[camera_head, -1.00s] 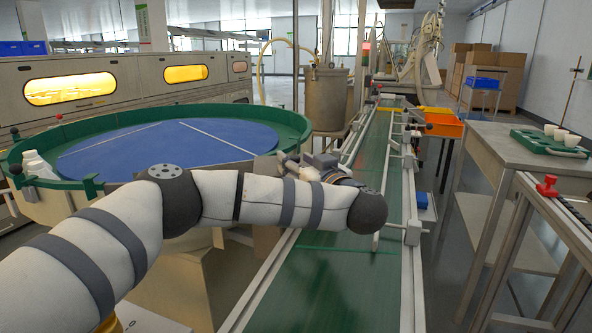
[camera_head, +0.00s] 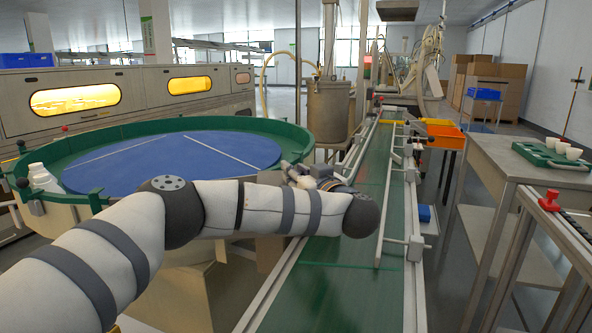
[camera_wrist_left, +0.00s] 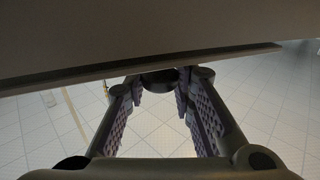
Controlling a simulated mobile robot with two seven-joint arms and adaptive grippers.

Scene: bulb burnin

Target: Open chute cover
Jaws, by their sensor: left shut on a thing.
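My left arm reaches across from the left in the head view, and its gripper (camera_head: 303,178) is beside the green-rimmed round table, near the left edge of the conveyor. In the left wrist view a wide grey panel, apparently the chute cover (camera_wrist_left: 150,30), fills the top, with a thin lip along its lower edge. The left gripper (camera_wrist_left: 160,84) is just below this lip, its two fingers closed on a dark round part like a knob (camera_wrist_left: 157,80). The fingers and wrist hide most of this part in the head view. My right gripper is in neither view.
The round table (camera_head: 300,140) with a blue top stands left of the green conveyor (camera_head: 345,270). Thin rails run along the conveyor. A metal bench (camera_head: 490,150) with a green tray (camera_head: 535,152) and white cups is at right.

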